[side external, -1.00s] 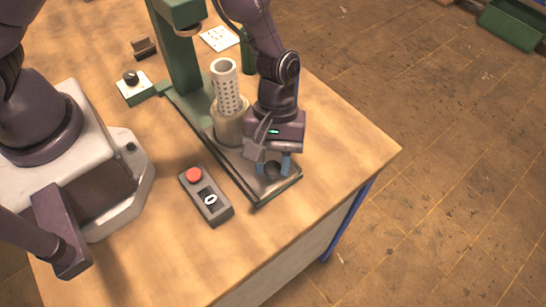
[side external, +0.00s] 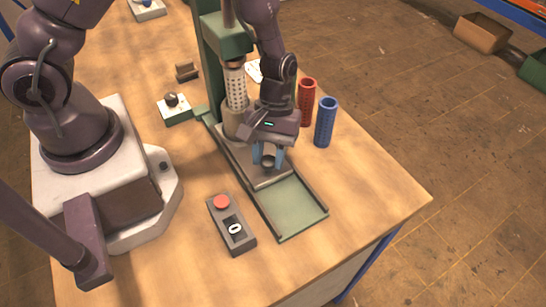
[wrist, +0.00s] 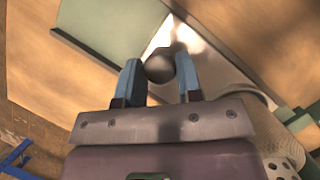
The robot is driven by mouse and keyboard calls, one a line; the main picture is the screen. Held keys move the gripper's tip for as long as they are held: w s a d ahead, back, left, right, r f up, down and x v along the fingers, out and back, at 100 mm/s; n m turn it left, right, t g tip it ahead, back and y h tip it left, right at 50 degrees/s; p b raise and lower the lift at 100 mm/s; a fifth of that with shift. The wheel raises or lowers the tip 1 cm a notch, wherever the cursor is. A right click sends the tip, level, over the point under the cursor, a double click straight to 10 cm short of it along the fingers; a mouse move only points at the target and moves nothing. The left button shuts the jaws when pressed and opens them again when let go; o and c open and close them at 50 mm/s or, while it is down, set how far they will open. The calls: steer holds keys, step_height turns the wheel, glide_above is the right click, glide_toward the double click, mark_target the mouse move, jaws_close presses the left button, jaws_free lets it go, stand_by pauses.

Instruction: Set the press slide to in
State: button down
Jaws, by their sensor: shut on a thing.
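The press slide (side external: 272,181) is a grey metal plate between the rails of a green press base. It stands near the press column (side external: 207,60), leaving the front green bed (side external: 292,207) bare. A perforated pale cylinder (side external: 237,92) stands in a round holder on the slide, beneath the press head. My gripper (side external: 267,165) is shut on the dark round knob (side external: 268,160) at the slide's front end. In the wrist view the knob (wrist: 159,65) sits between the two blue fingers, with the shiny slide plate (wrist: 215,72) beside it.
A control box (side external: 231,225) with a red button lies left of the rails. A red perforated tube (side external: 306,102) and a blue one (side external: 325,122) stand to the right. A small lever block (side external: 173,106) is at left. The table's front right is clear.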

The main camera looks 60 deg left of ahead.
steer(key=shift+a, duration=0.35)
steer(key=c, duration=0.9)
jaws_free()
steer(key=shift+o, duration=0.6)
steer(key=shift+d, duration=0.1)
steer(key=shift+r, duration=0.1)
steer(key=v, duration=0.7)
steer(key=shift+r, duration=0.15)
steer(key=shift+w, duration=0.1)
